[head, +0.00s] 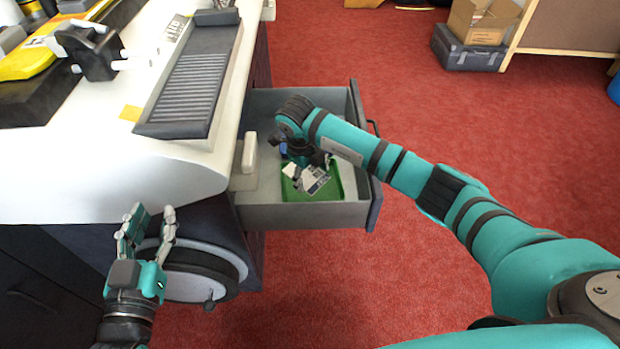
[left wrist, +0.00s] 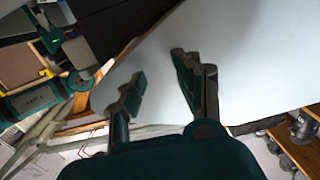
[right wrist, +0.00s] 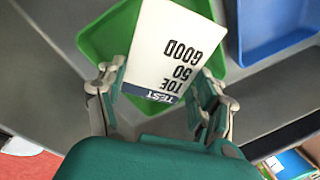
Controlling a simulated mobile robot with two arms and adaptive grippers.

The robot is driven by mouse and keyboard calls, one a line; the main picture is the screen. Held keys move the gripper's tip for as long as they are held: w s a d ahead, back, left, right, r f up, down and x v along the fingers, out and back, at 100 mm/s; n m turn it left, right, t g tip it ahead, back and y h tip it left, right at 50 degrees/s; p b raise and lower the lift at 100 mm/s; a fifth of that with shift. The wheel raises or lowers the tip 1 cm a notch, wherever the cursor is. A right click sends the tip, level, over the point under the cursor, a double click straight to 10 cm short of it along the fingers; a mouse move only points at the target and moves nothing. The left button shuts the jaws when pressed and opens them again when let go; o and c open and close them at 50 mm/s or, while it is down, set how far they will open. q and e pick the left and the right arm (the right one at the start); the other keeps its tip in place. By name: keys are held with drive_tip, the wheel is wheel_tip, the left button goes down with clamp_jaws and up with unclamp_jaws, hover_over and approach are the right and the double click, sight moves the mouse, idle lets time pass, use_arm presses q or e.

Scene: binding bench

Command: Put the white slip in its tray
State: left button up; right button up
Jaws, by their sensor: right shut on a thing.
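The white slip (right wrist: 165,45) has black print reading GOOD, 50, TOE and a dark blue TEST band. My right gripper (right wrist: 162,100) is shut on it. In the head view the slip (head: 318,181) shows just below the gripper (head: 308,163). The slip is over the green tray (head: 334,187) inside the open drawer; I cannot tell whether it touches the tray. The green tray (right wrist: 100,45) also shows behind the slip in the right wrist view. A blue tray (right wrist: 262,38) lies beside it. My left gripper (head: 152,216) is open and empty, in front of the bench.
The grey drawer (head: 300,216) is pulled out from the white bench (head: 90,180), its walls around the trays. A dark ridged board (head: 190,88) lies on the bench. A cardboard box (head: 482,22) stands on a grey case far back. Red floor is clear to the right.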

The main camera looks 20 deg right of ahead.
sight(309, 179)
wheel_tip(309, 179, up, 5)
drive_tip(key=shift+p, duration=0.55)
drive_tip(key=shift+r, duration=0.2)
use_arm(q)
wheel_tip(309, 179, down, 6)
drive_tip(key=s+a+g+y, duration=0.1)
drive_tip(key=s+g, duration=0.1)
drive_tip(key=g, duration=0.2)
drive_tip(key=shift+a+f, duration=0.15)
drive_tip(key=shift+a, duration=0.05)
